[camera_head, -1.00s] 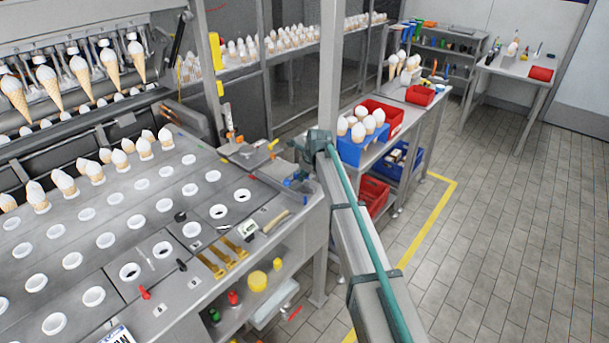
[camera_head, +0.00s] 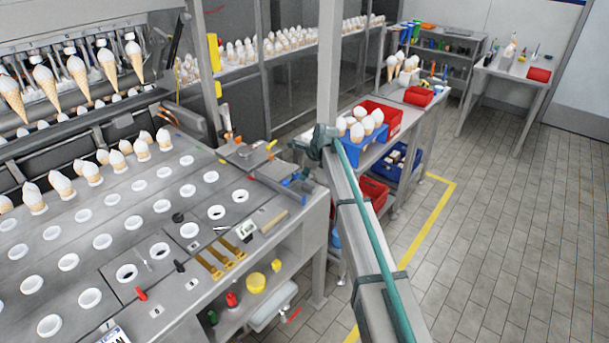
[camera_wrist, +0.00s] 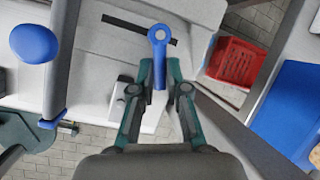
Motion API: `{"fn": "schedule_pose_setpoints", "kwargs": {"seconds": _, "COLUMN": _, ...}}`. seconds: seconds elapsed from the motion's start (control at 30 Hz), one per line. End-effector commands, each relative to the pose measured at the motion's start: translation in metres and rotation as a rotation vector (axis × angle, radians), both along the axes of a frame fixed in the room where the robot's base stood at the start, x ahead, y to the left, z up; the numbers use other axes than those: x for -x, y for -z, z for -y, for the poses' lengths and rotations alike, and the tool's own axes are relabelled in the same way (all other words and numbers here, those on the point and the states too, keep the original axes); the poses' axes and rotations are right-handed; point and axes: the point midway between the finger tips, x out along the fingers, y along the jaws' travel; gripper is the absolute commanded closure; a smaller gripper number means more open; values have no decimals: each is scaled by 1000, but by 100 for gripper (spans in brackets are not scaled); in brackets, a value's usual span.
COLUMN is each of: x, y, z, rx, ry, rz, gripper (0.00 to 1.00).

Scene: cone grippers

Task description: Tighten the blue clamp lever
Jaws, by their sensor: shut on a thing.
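The blue clamp lever (camera_wrist: 159,37) shows at the top centre of the wrist view, with a round ringed head and a short shaft running down between my fingers. My gripper (camera_wrist: 159,76) is shut on this shaft, one teal finger on each side. In the head view my arm reaches to the right end of the grey machine table (camera_head: 120,218), where small blue parts (camera_head: 286,182) show. The fingers and their hold on the lever cannot be made out there.
In the wrist view a blue knob (camera_wrist: 35,44) and a grey bar are at left, a red crate (camera_wrist: 236,62) and a blue bin (camera_wrist: 292,108) at right. In the head view, cones stand on the machine, a side bench holds bins, and floor is clear at right.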

Motion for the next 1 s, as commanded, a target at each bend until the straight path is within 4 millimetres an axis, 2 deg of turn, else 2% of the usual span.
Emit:
{"fn": "schedule_pose_setpoints", "kwargs": {"seconds": 0.1, "x": 0, "y": 0, "z": 0, "rx": -1, "ry": 1, "rz": 1, "gripper": 100}}
{"fn": "schedule_pose_setpoints", "kwargs": {"seconds": 0.13, "x": 0, "y": 0, "z": 0, "rx": 0, "ry": 1, "rz": 1, "gripper": 81}}
{"fn": "schedule_pose_setpoints", "kwargs": {"seconds": 0.27, "x": 0, "y": 0, "z": 0, "rx": 0, "ry": 2, "rz": 0, "gripper": 61}}
{"fn": "schedule_pose_setpoints", "kwargs": {"seconds": 0.67, "x": 2, "y": 0, "z": -1, "rx": 1, "ry": 22, "rz": -1, "gripper": 61}}
{"fn": "schedule_pose_setpoints", "kwargs": {"seconds": 1.0, "x": 12, "y": -2, "z": -6, "rx": 2, "ry": 244, "rz": -1, "gripper": 61}}
